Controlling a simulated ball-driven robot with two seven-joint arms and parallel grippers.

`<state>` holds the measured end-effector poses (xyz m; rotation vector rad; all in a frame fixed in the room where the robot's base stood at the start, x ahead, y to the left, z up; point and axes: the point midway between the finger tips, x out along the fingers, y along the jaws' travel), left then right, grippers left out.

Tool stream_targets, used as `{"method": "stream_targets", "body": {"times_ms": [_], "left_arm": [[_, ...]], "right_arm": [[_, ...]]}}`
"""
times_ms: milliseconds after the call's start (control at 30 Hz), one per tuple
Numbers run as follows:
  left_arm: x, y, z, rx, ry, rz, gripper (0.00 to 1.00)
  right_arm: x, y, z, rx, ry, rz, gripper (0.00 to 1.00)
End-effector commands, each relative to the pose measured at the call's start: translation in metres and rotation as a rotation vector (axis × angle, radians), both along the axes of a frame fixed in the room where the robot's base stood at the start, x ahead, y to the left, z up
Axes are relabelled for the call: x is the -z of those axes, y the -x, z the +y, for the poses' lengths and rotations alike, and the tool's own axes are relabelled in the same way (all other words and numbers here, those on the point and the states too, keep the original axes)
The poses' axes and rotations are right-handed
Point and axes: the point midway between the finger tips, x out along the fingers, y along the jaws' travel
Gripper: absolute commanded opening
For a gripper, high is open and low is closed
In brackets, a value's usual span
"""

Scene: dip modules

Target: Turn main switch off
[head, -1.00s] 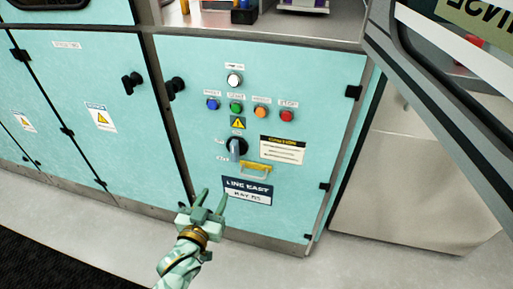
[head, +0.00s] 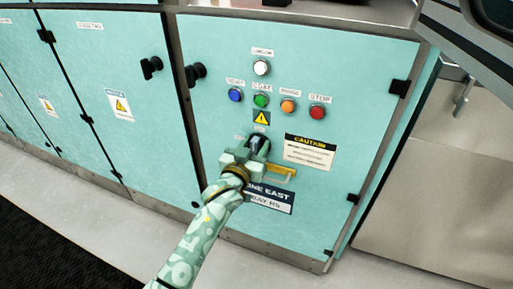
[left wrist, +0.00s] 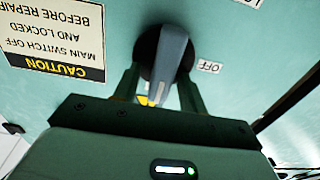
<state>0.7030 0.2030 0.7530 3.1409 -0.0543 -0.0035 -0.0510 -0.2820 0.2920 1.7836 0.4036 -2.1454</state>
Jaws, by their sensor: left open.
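The main switch is a rotary switch with a grey-blue handle on a black round base, on the turquoise cabinet door (head: 350,215). In the left wrist view, which is upside down, the handle (left wrist: 173,62) stands out from the base, with the OFF label (left wrist: 210,67) to its right. My left gripper (head: 258,143) is open at the switch, its fingers on either side of the handle in the left wrist view. Contact cannot be told. In the head view the gripper hides much of the switch. My right gripper is not in view.
Above the switch are a white lamp (head: 261,68) and blue, green, orange and red (head: 317,113) buttons. The floor in front is clear.

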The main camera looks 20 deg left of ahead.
Motion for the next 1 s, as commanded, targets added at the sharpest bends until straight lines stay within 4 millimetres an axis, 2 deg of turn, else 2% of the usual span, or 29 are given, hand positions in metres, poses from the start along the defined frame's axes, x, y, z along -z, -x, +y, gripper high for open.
{"method": "stream_targets", "body": {"times_ms": [267, 300, 433, 467, 767, 1000], "left_arm": [[-0.001, -0.003, 0.0, 0.0, 0.0, -0.001, 0.42], [-0.001, -0.003, 0.0, 0.0, 0.0, -0.001, 0.39], [-0.001, -0.003, 0.0, 0.0, 0.0, -0.001, 0.03], [-0.001, -0.003, 0.0, 0.0, 0.0, -0.001, 0.0], [-0.002, -0.002, 0.0, 0.0, 0.022, -0.001, 0.0], [-0.005, -0.002, 0.003, -0.001, 0.132, 0.003, 0.0]], "right_arm": [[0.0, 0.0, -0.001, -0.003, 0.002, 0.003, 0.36], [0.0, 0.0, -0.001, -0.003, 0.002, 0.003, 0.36], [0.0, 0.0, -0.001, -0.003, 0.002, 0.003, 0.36], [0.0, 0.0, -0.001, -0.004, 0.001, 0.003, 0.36], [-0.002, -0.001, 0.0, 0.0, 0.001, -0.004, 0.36], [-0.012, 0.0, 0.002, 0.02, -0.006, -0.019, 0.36]]}}
